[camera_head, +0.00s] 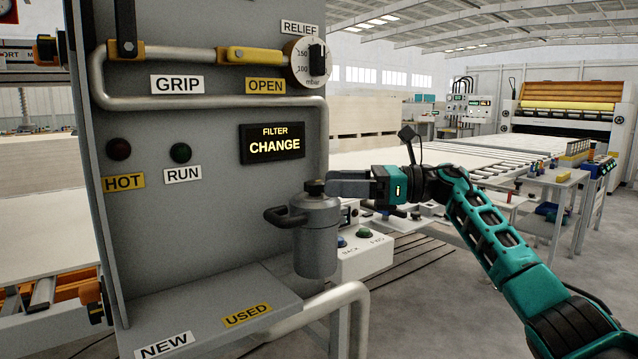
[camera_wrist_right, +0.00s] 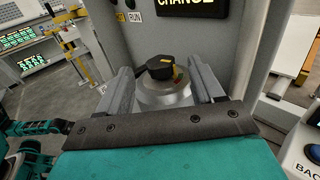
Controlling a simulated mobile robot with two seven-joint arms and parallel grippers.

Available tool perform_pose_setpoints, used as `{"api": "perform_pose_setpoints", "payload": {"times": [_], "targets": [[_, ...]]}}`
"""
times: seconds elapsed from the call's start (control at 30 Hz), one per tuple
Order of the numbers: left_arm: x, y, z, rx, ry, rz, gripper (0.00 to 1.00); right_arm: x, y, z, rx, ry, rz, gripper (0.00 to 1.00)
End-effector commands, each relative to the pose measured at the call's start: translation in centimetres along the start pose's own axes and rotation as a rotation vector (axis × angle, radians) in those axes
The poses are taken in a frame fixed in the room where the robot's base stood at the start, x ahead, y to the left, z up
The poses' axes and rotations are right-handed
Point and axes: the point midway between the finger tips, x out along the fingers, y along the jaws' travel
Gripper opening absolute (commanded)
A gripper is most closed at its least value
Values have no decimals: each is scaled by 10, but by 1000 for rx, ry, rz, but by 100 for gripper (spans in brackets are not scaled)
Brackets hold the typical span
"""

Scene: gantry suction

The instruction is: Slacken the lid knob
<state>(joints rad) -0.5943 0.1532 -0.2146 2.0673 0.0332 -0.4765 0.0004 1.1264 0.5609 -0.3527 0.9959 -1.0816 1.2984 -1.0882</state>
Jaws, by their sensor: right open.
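The lid knob (camera_head: 314,187) is a small dark cap on top of the grey filter canister (camera_head: 316,240). The canister hangs upright on the grey panel and has a dark side handle (camera_head: 288,217). In the right wrist view the black knob (camera_wrist_right: 160,69) carries yellow marks and sits on the round metal lid (camera_wrist_right: 163,92). My right gripper (camera_head: 333,184) reaches in from the right at knob height. Its open fingers (camera_wrist_right: 163,75) stand on either side of the knob, with a gap visible in the wrist view. My left gripper is not in view.
The panel has a lit "FILTER CHANGE" display (camera_head: 272,144), a yellow-handled valve (camera_head: 250,56) and a pressure dial (camera_head: 308,62). A shelf marked "NEW" and "USED" (camera_head: 205,310) lies below. A pale pipe (camera_head: 335,299) and a white button box (camera_head: 365,257) are close to the canister.

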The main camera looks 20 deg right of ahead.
Motion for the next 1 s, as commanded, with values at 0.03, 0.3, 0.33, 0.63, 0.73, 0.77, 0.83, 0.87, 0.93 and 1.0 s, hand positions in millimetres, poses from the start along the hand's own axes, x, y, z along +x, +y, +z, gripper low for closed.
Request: {"api": "perform_pose_setpoints", "payload": {"times": [0.03, 0.3, 0.33, 0.63, 0.73, 0.77, 0.83, 0.87, 0.93, 1.0], "targets": [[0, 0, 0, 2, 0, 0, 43, -14, -1, -1, 1, 2, -5, 67], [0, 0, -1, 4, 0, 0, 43, -65, 0, 0, 1, 2, -2, 67], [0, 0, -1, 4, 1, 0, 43, -68, 0, 0, 1, 1, -2, 67], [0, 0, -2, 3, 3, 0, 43, -81, 0, -1, 0, 1, 1, 67], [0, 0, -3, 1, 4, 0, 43, -81, 0, -1, 0, 1, 1, 67], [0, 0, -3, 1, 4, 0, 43, -81, 0, -1, 0, 1, 1, 67], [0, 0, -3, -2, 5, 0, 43, -81, 0, -1, 0, 1, 1, 67], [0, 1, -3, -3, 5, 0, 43, -81, 0, -1, 0, 1, 1, 67], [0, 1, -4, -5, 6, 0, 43, -81, 0, -1, 0, 1, 1, 67], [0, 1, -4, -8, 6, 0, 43, -81, 0, -1, 0, 1, 1, 67]]}}
